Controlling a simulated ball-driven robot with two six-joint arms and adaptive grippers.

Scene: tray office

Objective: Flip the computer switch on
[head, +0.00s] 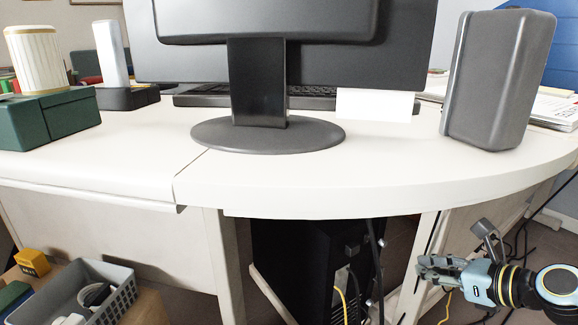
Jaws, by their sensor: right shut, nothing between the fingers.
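The black computer tower (290,270) stands on the floor under the white desk, with its cabled side toward me. A dark cable and a yellow cable run from it. I cannot make out the switch at this size. My right gripper (428,268) is at the lower right, below the desk edge and to the right of the tower. It is shut and empty, its fingers pointing left toward the tower and apart from it. My left gripper does not show.
The white desk (330,190) overhangs the tower, with a desk leg (412,262) near my right gripper. The monitor (258,90), a grey speaker (497,80) and a green box (45,118) stand on top. A grey basket (118,275) is lower left. Loose cables hang at right.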

